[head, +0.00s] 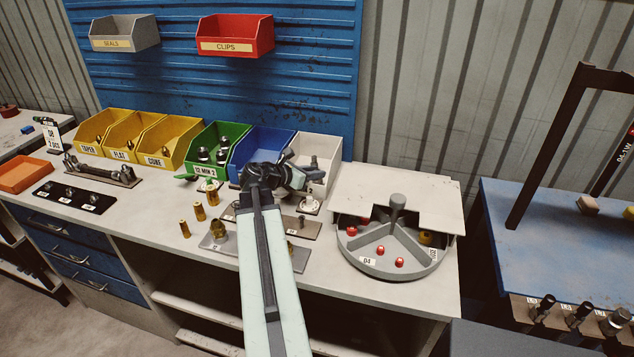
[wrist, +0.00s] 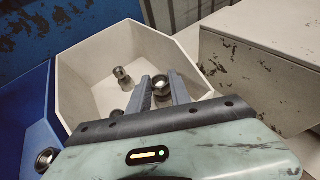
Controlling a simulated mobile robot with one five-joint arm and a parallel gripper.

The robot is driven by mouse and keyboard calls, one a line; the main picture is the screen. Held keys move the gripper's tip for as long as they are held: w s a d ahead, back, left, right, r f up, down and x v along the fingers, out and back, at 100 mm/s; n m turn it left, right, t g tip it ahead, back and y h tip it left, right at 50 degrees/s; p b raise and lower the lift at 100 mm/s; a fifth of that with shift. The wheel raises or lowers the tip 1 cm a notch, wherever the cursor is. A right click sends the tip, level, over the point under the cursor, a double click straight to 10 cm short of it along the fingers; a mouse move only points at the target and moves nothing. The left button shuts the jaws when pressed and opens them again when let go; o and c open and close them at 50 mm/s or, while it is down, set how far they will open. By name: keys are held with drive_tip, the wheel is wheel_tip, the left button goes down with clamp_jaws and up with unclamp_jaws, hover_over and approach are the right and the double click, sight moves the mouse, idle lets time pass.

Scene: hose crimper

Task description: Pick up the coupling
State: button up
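My gripper (head: 292,178) is over the white bin (head: 328,150) at the back of the bench, beside the blue bin. In the wrist view my gripper (wrist: 162,84) points down into the white bin (wrist: 85,75) with its two fingers apart. A round metal coupling (wrist: 161,82) shows between the fingertips, nearer the right finger; I cannot tell whether it touches. Another metal coupling (wrist: 122,74) stands on the bin floor to the left. In the head view, my gripper hides part of the bin's inside.
The blue bin (head: 262,147) is left of the white one, with a metal part (wrist: 46,159) inside. A grey lidded round tray (head: 392,268) stands to the right. Brass fittings (head: 199,212) and a plate stand in front of the bins.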

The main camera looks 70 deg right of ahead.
clamp_jaws()
wheel_tip(320, 180, up, 10)
drive_tip(key=p, duration=1)
drive_tip(key=shift+r+p, duration=0.25)
drive_tip(key=shift+p, duration=0.05)
